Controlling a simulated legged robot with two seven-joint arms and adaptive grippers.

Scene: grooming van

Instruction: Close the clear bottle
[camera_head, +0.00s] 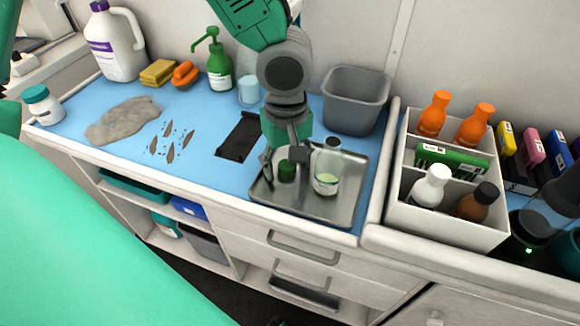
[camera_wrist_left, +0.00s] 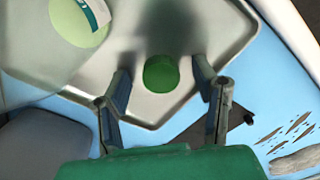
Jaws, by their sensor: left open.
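In the left wrist view, part of the bottle (camera_wrist_left: 78,22) shows at the upper left. A green cap (camera_head: 287,172) lies on the tray to the left of the bottle. My left gripper (camera_head: 285,168) points down over the cap, open. In the left wrist view the cap (camera_wrist_left: 161,74) appears between the two fingertips, with a gap on each side. I do not see my right gripper.
The metal tray (camera_head: 345,204) sits on the blue mat. A grey bin (camera_head: 355,98) stands behind it. A white divided caddy (camera_head: 440,222) with several bottles is to the right. A black flat object (camera_head: 238,140), brown debris and grey fluff (camera_head: 122,122) lie to the left.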

